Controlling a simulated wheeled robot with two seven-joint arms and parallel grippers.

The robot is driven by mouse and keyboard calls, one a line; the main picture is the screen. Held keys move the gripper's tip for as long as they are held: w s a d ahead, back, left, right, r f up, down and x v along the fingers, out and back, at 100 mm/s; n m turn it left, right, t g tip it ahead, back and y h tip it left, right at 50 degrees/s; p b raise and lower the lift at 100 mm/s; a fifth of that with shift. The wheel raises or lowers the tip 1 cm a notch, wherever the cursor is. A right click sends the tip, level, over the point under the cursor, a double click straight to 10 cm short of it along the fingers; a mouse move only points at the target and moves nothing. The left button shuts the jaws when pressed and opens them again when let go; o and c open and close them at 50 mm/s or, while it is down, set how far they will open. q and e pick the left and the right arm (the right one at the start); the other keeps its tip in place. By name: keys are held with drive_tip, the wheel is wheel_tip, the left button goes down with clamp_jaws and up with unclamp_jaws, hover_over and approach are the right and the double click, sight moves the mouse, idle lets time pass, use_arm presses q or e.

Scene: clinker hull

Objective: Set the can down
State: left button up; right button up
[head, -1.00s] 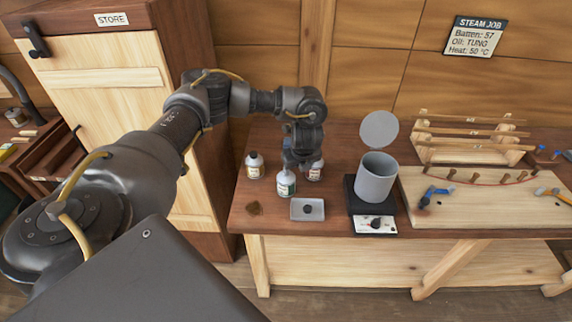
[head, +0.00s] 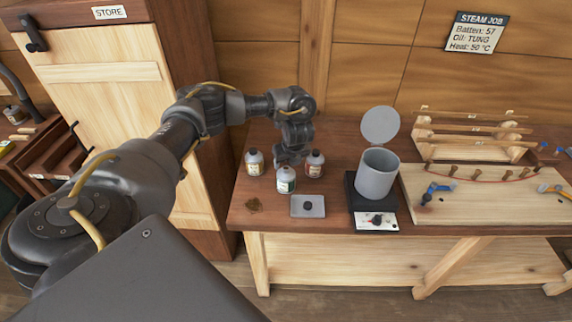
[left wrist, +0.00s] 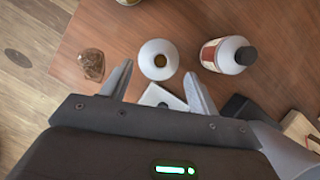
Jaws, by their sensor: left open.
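The can with the green label (head: 286,181) stands upright on the bench, in front of two similar containers. In the left wrist view it is the white round can (left wrist: 159,58) with an uncapped dark opening, seen from above just beyond the fingertips. My left gripper (head: 291,160) is behind the can in the head view. In the left wrist view its fingers (left wrist: 160,78) are spread apart with nothing held between them. A red-label container (head: 315,164) with a dark cap stands to the right, and a yellowish-label one (head: 254,163) to the left. My right gripper is not seen.
A small grey tray (head: 298,212) with a dark knob lies in front of the can. A brown lump (head: 253,205) lies front left. A grey pot (head: 376,178) with raised lid stands on a heater to the right. A pale board with tools lies farther right.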

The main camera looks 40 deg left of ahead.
sight(286, 168)
use_arm(q)
drive_tip(key=b+x, duration=0.1)
drive_tip(key=x, duration=0.3)
drive_tip(key=shift+s+d+f+b, duration=0.1)
drive_tip(key=shift+d+f+b, duration=0.1)
drive_tip(key=shift+b, duration=0.2)
drive_tip(key=shift+a+f, duration=0.25)
drive_tip(key=shift+f, duration=0.05)
drive_tip(key=shift+r, duration=0.1)
drive_tip(key=shift+d, duration=0.1)
drive_tip(key=shift+c, duration=0.7)
clamp_jaws()
